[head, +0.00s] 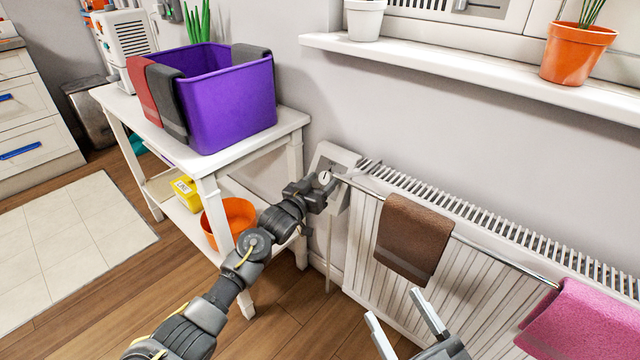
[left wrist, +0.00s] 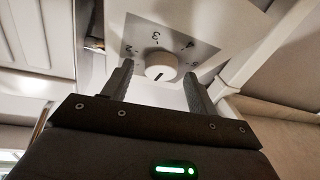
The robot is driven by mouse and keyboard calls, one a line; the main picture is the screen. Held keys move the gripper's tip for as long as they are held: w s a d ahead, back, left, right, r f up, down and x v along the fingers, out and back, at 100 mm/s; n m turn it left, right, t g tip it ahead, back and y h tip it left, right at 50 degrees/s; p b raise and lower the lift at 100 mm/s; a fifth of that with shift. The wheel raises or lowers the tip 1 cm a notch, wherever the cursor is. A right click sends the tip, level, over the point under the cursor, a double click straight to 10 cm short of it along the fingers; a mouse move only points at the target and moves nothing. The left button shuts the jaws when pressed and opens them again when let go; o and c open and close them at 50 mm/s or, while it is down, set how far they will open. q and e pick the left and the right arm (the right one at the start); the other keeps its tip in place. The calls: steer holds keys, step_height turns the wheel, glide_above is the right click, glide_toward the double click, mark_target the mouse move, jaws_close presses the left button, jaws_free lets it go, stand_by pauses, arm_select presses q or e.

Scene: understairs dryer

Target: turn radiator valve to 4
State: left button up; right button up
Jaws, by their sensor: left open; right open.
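The radiator valve is a round white knob (head: 324,177) on a light box at the left end of the radiator. In the left wrist view the knob (left wrist: 161,66) sits on a grey dial plate (left wrist: 147,25) with the digits 2, 3 and 4 readable. A short dark mark shows on the knob's lower part, not clearly lined up with any digit. My left gripper (left wrist: 159,70) is open, its fingers on either side of the knob; I cannot tell whether they touch it. My right gripper (head: 393,303) is open and empty in front of the radiator.
The white radiator (head: 455,290) has a rail with a brown towel (head: 412,238) and a pink towel (head: 580,322). A white table (head: 292,122) with a purple bin (head: 232,105) stands left of the valve. A windowsill (head: 480,75) with pots runs above.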

arm_select(q)
steer(key=shift+c, duration=0.4)
steer(key=c, duration=0.9)
steer(key=shift+m, duration=0.3)
steer(key=m+g+h, duration=0.1)
steer(key=m+h, duration=0.1)
steer(key=m, duration=0.1)
steer(key=shift+w+a, duration=0.1)
steer(key=shift+a, duration=0.1)
steer(key=shift+f+m+g+h, duration=0.1)
steer(key=shift+m+g+h, duration=0.3)
steer(key=shift+m, duration=0.8)
steer(key=shift+w+a+m+g+h+b, duration=0.1)
steer(key=shift+m+g+h+b, duration=0.45)
steer(key=shift+m, duration=0.85)
steer(key=shift+m+h, duration=0.35)
steer(key=shift+m, duration=0.15)
arm_select(e)
steer(key=shift+w+d+r+t+y, duration=0.15)
steer(key=shift+d+r+t, duration=0.15)
steer(key=shift+r+t, duration=0.15)
steer(key=shift+s+d+r+t+y, duration=0.15)
steer(key=shift+d+r+t, duration=0.1)
steer(key=shift+r+t, duration=0.2)
steer(key=shift+w, duration=0.15)
